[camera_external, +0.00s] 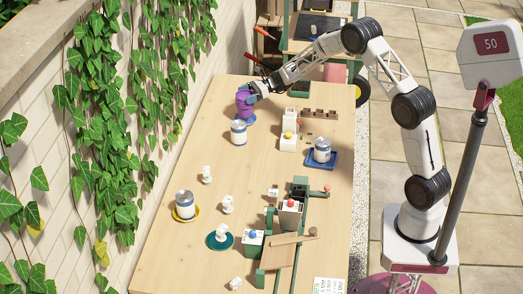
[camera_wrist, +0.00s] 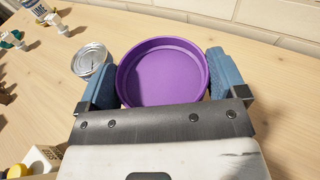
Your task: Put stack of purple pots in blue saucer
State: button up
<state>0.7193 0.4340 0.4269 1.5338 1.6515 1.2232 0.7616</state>
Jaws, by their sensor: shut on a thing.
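The stack of purple pots (camera_external: 244,104) stands upright near the far left of the table. My gripper (camera_external: 249,90) is at its top. In the wrist view, the round purple pot (camera_wrist: 163,78) sits between the two blue fingers of my gripper (camera_wrist: 160,72), which press on its sides. A blue-violet patch shows at the foot of the stack; I cannot tell whether it is pot or something beneath. A blue square saucer (camera_external: 334,165) is to the right, with a silver-white can (camera_external: 322,150) on it.
Another can (camera_external: 238,133) stands just in front of the pots; its lid shows in the wrist view (camera_wrist: 91,60). A yellow saucer (camera_external: 174,217) with a can and a teal saucer (camera_external: 210,243) lie nearer. White blocks and a green rail stand at right.

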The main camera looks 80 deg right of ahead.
jog(key=shift+f, duration=1.6)
jog(key=shift+f, duration=0.15)
jog(key=o, duration=1)
jog(key=shift+c, duration=0.2)
jog(key=shift+s+d+r, duration=0.3)
jog(key=shift+s+d, duration=0.1)
jog(key=shift+s, duration=0.15)
jog(key=v, duration=1)
jog(key=shift+s, duration=0.3)
jog(key=shift+d+r, duration=0.1)
